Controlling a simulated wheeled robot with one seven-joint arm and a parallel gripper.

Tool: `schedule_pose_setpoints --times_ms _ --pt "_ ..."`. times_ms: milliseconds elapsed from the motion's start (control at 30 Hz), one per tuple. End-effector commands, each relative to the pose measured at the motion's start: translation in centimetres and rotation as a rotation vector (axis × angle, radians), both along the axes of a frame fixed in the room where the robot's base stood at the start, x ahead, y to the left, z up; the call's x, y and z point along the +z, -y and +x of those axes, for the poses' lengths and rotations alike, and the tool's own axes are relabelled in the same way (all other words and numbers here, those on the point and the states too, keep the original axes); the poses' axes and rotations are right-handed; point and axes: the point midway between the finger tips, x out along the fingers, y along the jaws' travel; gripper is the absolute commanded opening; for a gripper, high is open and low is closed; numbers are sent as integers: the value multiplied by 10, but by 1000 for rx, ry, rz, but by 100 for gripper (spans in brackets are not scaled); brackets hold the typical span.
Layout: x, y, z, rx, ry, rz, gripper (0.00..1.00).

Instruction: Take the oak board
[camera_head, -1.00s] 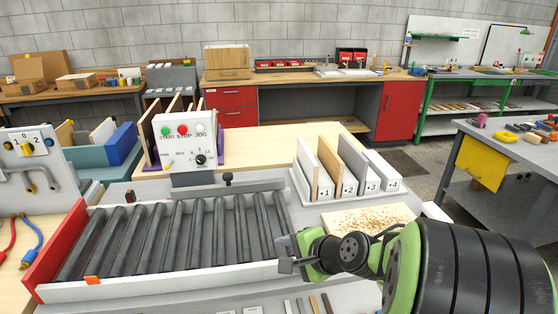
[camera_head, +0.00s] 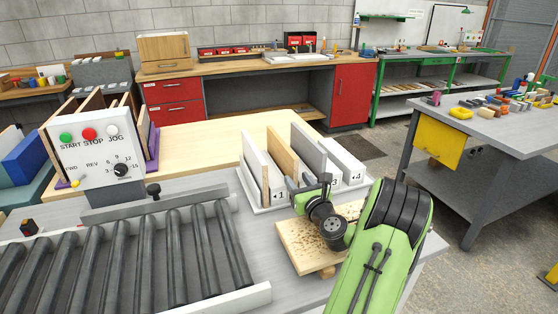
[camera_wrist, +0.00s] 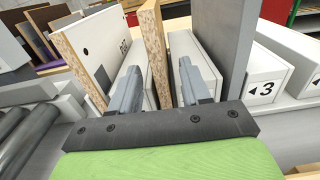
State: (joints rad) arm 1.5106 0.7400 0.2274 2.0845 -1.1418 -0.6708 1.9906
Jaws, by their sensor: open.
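The oak board (camera_head: 283,152) stands upright in the second slot of the white numbered rack (camera_head: 268,209), and its narrow end shows in the wrist view (camera_wrist: 154,45). My gripper (camera_head: 306,184) is at the rack's near side. In the wrist view my gripper (camera_wrist: 158,78) is open, one finger on each side of the oak board's end. I see gaps beside the board and no clear contact. The gripper hides the rack's second label in the head view.
A white board (camera_head: 254,163) stands in slot 1, close to the left finger, and a grey board (camera_head: 309,148) in slot 3. A speckled wooden block (camera_head: 300,247) lies under my wrist. The roller conveyor (camera_head: 130,260) and control box (camera_head: 97,150) are left.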

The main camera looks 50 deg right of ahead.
Motion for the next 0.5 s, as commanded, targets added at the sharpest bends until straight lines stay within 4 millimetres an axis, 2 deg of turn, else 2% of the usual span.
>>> schedule_pose_setpoints --times_ms 33,167,400,500 --pt "0 4 9 4 -1 -2 47" --pt "0 11 21 3 -1 0 47" --pt "0 32 58 4 -1 -2 47" --pt "0 37 63 1 -1 0 47"
